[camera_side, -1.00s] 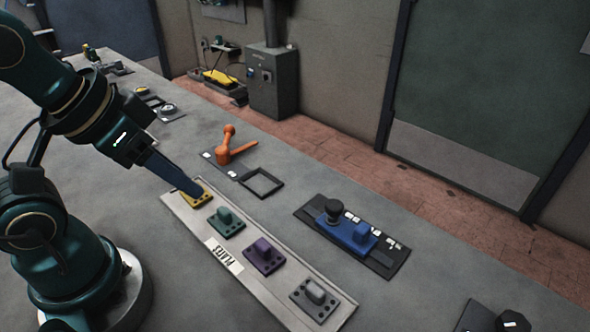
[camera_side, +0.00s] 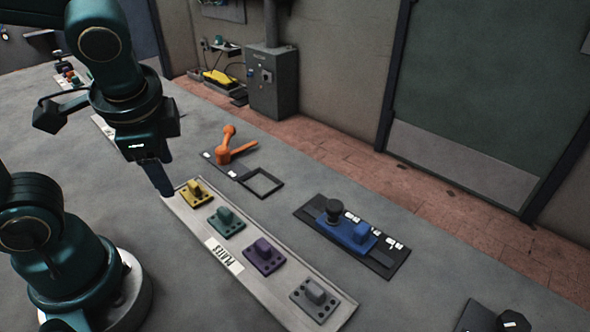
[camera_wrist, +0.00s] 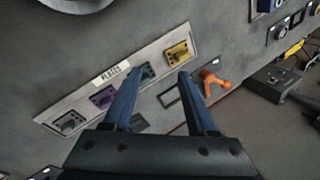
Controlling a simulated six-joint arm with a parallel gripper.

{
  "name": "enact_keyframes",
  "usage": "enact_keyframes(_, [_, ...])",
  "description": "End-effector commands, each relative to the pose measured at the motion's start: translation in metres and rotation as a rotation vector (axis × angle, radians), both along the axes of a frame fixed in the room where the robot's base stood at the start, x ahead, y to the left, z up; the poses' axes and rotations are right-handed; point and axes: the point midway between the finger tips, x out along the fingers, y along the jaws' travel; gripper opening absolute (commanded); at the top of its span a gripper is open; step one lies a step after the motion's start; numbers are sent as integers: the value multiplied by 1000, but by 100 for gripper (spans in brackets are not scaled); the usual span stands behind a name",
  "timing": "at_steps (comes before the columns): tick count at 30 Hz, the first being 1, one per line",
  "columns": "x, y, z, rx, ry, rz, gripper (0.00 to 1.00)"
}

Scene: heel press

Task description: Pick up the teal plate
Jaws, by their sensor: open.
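The teal plate (camera_side: 226,221) sits on a long pale tray (camera_side: 206,238) labelled PLATES, between the yellow plate (camera_side: 195,192) and the purple plate (camera_side: 263,256). A grey plate (camera_side: 315,299) is at the tray's near end. Each plate has a raised block on top. In the wrist view the teal plate (camera_wrist: 147,73) shows between and beyond my fingers, partly covered by the left one. My gripper (camera_side: 163,192) is in the air by the yellow end of the tray, apart from the plates. In the wrist view my gripper (camera_wrist: 157,80) is open and empty.
An orange lever (camera_side: 229,148) stands beyond the tray beside a dark square frame (camera_side: 262,182). A blue slide with a black knob (camera_side: 347,234) sits on a dark base to the right. The grey table between them is bare.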

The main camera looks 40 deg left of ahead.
Motion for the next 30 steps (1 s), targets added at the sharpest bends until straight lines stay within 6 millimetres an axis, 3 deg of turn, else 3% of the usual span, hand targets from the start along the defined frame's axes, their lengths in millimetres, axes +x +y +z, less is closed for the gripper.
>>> enact_keyframes(8, [28,3,-22,341,308,-353,58])
enact_keyframes(18, [62,-26,-66,772,575,-769,58])
enact_keyframes(24, [63,-48,-99,962,664,-956,58])
enact_keyframes(30, [52,-55,-116,1030,714,-1035,58])
